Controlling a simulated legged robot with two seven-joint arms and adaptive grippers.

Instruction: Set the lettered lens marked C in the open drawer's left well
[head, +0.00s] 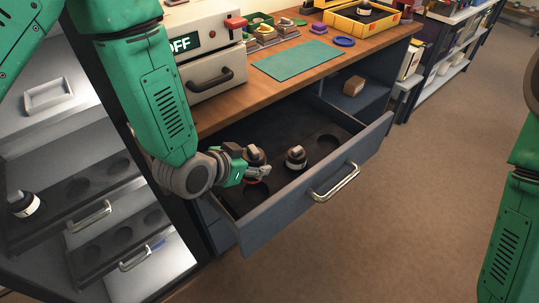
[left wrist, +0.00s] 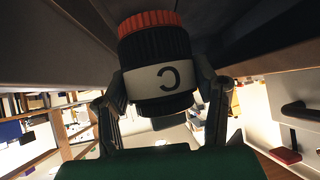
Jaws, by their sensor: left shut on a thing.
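The lens marked C (left wrist: 160,75) is a black cylinder with a white band and a red ring, held between the two fingers of my left gripper (left wrist: 160,92) in the left wrist view. In the head view, my left gripper (head: 258,169) is low inside the left part of the open drawer (head: 335,187), shut on this lens (head: 253,154). The lens looks upright, red ring down. My right gripper is out of view.
A second lens (head: 296,157) stands in the drawer's middle, just right of my left gripper. An empty round well (head: 326,144) lies right of it. The drawer's front wall stands close to the gripper. The bench top (head: 215,115) with a grey OFF box (head: 205,55) overhangs behind.

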